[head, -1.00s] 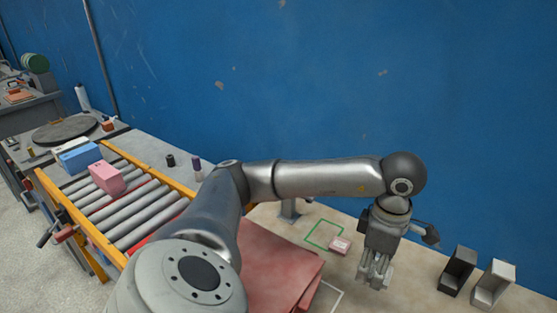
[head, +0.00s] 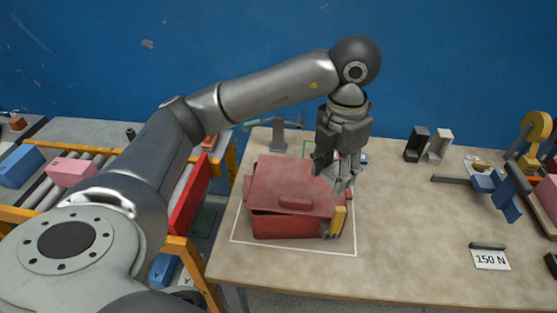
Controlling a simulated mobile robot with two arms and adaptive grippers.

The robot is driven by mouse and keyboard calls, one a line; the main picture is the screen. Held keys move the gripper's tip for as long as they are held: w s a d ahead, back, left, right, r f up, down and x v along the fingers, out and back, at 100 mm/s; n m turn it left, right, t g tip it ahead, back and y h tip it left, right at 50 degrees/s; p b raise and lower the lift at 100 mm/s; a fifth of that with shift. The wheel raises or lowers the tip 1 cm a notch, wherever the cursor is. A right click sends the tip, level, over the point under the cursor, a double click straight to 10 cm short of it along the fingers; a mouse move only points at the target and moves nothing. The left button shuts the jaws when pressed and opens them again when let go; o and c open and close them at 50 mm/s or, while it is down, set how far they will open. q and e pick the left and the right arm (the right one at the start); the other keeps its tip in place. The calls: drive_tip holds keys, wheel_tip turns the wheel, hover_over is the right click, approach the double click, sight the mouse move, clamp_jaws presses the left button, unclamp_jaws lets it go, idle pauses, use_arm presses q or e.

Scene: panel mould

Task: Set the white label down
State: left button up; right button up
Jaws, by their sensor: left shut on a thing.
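My left gripper (head: 343,183) points down over the right side of the red box (head: 285,226) on the workbench. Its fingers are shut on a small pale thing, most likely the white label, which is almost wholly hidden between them. The red box has a lid lying askew on it and a yellow piece (head: 338,218) at its right front corner. It stands inside a white outline (head: 290,252) on the bench top. My right gripper is out of view.
A black bracket (head: 416,144) and a white bracket (head: 439,147) stand at the back. A blue clamp tool (head: 492,187) and a "150 N" card (head: 490,259) are at the right. The bench top (head: 400,235) right of the box is clear. A roller conveyor with boxes is at the left.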

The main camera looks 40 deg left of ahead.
use_arm(q)
drive_tip(key=w+a+f+p, duration=0.2)
drive_tip(key=w+a+f, duration=0.15)
drive_tip(key=a, duration=0.35)
drive_tip(key=p, duration=0.1)
hover_over(295, 180)
drive_tip(key=d, duration=0.1)
drive_tip(key=f, duration=0.4)
drive_tip(key=shift+s+f, duration=0.25)
drive_tip(key=shift+f, duration=0.1)
drive_tip(key=shift+w+a+f, duration=0.1)
drive_tip(key=shift+w+f, duration=0.05)
drive_tip(key=shift+f, duration=0.15)
drive_tip(key=shift+w+a+f+p, duration=0.1)
drive_tip(key=shift+a+f+p, duration=0.05)
drive_tip(key=shift+f+p, duration=0.15)
drive_tip(key=f+p, duration=0.2)
drive_tip(key=f, duration=0.1)
drive_tip(key=shift+a, duration=0.3)
drive_tip(key=shift+f, duration=0.35)
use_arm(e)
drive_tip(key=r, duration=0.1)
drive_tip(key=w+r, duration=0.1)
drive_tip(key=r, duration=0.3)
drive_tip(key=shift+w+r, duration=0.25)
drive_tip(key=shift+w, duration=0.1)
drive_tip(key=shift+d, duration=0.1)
